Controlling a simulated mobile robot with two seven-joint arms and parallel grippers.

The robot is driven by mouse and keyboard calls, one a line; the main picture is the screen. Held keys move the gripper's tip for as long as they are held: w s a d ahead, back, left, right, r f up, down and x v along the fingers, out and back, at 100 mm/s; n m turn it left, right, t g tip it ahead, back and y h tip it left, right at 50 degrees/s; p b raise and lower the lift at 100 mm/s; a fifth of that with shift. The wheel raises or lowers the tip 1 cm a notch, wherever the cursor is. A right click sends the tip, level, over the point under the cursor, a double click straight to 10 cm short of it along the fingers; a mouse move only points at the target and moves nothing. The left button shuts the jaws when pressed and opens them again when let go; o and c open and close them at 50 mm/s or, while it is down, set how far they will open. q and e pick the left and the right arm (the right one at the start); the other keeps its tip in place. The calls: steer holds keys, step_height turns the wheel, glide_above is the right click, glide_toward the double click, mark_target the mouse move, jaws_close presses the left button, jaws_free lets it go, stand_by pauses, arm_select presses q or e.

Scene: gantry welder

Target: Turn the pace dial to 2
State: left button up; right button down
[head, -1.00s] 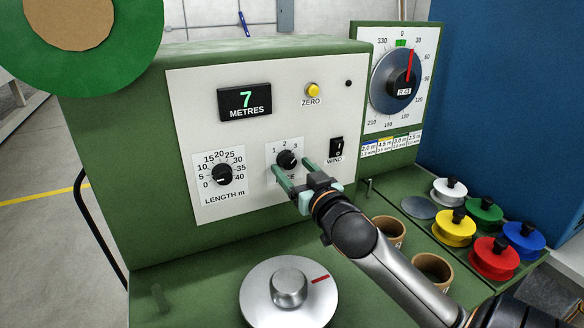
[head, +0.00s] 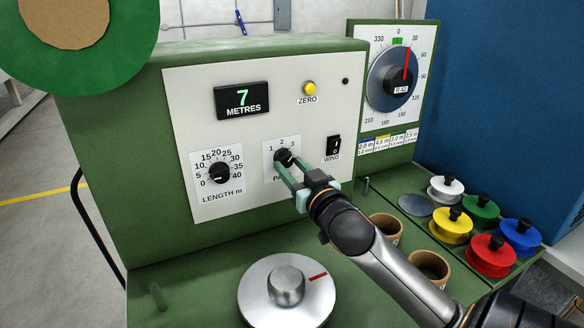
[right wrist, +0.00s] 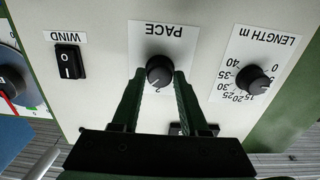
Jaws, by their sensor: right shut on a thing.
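The pace dial (head: 283,156) is a small black knob on the cream front panel, with the numbers 1, 2 and 3 above it. It also shows in the right wrist view (right wrist: 159,70), where the picture is upside down and a 2 shows just below the knob. My right gripper (head: 287,164) is shut on the pace dial, with one green finger on each side of it. The fingers show in the right wrist view (right wrist: 159,78) too. I cannot tell clearly which number the knob's pointer faces. My left gripper is not in view.
The length dial (head: 219,173) is left of the pace dial, and the wind switch (head: 334,145) is to its right. The yellow zero button (head: 309,88) and the display reading 7 metres (head: 242,100) are above. A silver handwheel (head: 260,295) and coloured spools (head: 451,226) lie below.

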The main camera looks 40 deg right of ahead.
steer(key=shift+r+n+p, duration=0.2)
steer(key=shift+n+p, duration=1.05)
steer(key=shift+n, duration=0.25)
steer(key=shift+d+n+p, duration=0.1)
steer(key=shift+n+p, duration=0.8)
steer(key=shift+n, duration=0.3)
steer(key=shift+n+p, duration=0.55)
steer(key=shift+n, duration=0.45)
steer(key=shift+f+n, duration=0.1)
steer(key=shift+n, duration=0.6)
steer(key=shift+c, duration=2.1)
jaws_free()
